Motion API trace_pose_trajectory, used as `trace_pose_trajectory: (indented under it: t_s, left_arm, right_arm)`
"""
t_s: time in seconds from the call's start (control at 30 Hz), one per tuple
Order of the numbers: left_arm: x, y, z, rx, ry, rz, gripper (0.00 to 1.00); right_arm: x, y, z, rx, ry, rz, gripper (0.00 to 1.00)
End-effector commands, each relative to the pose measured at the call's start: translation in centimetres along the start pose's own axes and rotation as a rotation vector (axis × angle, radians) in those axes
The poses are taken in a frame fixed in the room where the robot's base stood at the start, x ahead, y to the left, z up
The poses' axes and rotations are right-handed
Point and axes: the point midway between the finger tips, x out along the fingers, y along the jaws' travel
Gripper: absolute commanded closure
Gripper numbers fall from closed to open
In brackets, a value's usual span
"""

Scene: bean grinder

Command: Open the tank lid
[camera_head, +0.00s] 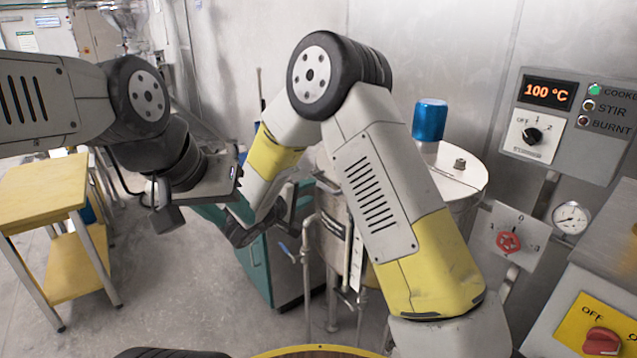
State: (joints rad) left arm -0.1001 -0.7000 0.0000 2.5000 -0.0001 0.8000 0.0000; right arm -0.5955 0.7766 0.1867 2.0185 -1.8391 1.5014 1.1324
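The tank (335,205) is a pale metal vessel right of centre, largely hidden behind my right arm. Its round pale lid (468,182) looks closed and lies flat on top. The lid has a small knob (460,163), and a blue cylinder (430,118) stands up from it. My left gripper (198,195) hangs at centre left, well away from the lid; its fingers look apart and empty. My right gripper (258,228) is low, left of the tank and below the lid, in front of a teal cabinet; its finger gap is unclear.
A control panel (570,122) reading 100 °C is on the wall at right. A yellow table (45,185) stands at left. Pipes run in front of the tank.

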Motion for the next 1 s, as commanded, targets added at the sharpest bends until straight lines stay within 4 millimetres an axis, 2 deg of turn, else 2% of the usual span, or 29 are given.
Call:
trace_pose_trajectory:
  t_s: [0.13,0.4,0.5,0.63,0.87,0.9,1.0]
  left_arm:
    - [0.0,0.0,0.0,0.0,0.0,0.0,0.64]
    - [0.0,0.0,0.0,0.0,0.0,0.0,0.64]
    - [0.0,0.0,0.0,0.0,0.0,0.0,0.64]
    - [0.0,0.0,0.0,0.0,0.0,0.0,0.64]
    - [0.0,0.0,0.0,0.0,0.0,0.0,0.64]
    - [0.0,0.0,0.0,0.0,0.0,0.0,0.64]
    - [0.0,0.0,0.0,0.0,0.0,0.0,0.64]
  right_arm:
    - [1.4,-0.1,-0.1,0.001,0.002,0.004,0.65]
    - [5.8,0.0,0.0,0.001,0.0,0.002,0.65]
    - [6.9,-0.1,-0.1,0.001,0.001,0.002,0.65]
    - [7.6,0.0,-0.1,0.0,0.002,0.002,0.65]
    - [7.7,0.0,-0.1,0.0,0.003,0.002,0.65]
    - [7.7,0.0,-0.1,0.0,0.003,0.002,0.67]
    - [7.7,0.0,-0.1,0.0,0.002,0.002,0.87]
